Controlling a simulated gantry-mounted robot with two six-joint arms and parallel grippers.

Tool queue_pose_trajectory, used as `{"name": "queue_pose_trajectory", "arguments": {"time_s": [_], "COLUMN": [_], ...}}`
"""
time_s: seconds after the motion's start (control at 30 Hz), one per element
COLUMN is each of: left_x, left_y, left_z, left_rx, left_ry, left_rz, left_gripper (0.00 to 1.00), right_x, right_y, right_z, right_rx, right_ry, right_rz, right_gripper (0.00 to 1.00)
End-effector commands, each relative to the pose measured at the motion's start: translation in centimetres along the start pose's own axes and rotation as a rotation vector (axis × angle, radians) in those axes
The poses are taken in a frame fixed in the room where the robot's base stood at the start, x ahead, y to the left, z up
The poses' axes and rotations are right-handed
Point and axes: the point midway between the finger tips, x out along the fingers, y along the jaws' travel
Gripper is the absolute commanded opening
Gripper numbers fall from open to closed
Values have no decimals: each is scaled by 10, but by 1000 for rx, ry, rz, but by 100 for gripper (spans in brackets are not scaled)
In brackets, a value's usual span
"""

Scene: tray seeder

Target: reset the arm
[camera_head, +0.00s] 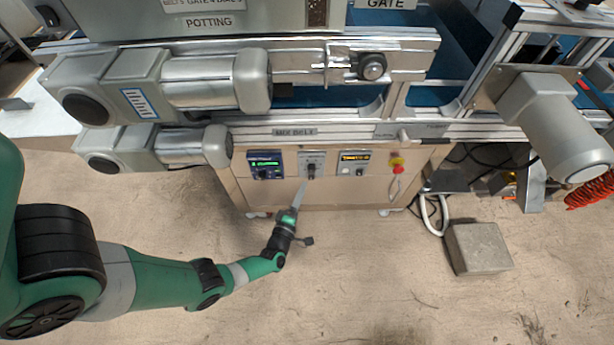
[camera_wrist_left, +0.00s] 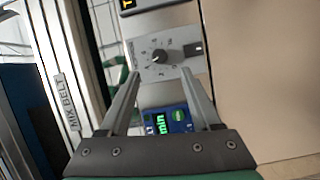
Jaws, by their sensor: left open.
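My left arm (camera_head: 165,282) is green and reaches in from the left, low in front of the machine. Its left gripper (camera_head: 302,186) points up at the control panel below the MIX BELT label. In the left wrist view the two fingers of the left gripper (camera_wrist_left: 162,85) are spread apart with nothing between them. A grey dial plate with a black knob (camera_wrist_left: 160,56) lies just beyond the fingertips, and a blue display box (camera_wrist_left: 168,119) shows between the fingers. I cannot tell whether the fingers touch the panel. My right gripper is not in view.
The panel also holds a yellow-lit display (camera_head: 353,163) and a red-and-yellow stop button (camera_head: 397,165). Grey motors (camera_head: 160,85) overhang on the left, and another motor (camera_head: 555,120) on the right. A concrete block (camera_head: 478,248) sits on the floor. The floor in front is mostly clear.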

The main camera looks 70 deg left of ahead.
Motion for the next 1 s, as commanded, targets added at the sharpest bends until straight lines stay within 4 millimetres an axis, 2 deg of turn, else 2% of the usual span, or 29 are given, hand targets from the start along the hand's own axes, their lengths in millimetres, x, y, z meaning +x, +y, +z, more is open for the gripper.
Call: {"name": "queue_pose_trajectory", "arguments": {"time_s": [0.1,0.3,0.83,0.93,1.0], "left_x": [-22,-36,-35,-28,-15], "left_y": [2,0,1,14,38], "left_z": [1,0,0,10,27], "left_rx": [1,0,0,-4,-8], "left_ry": [-4,1,1,-19,-55], "left_rz": [1,1,2,17,43], "left_gripper": [65,65,65,65,65], "right_x": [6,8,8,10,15], "right_y": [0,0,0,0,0], "right_z": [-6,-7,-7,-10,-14], "right_rx": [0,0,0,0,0], "right_ry": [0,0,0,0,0], "right_rz": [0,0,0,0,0], "right_gripper": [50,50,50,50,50]}}
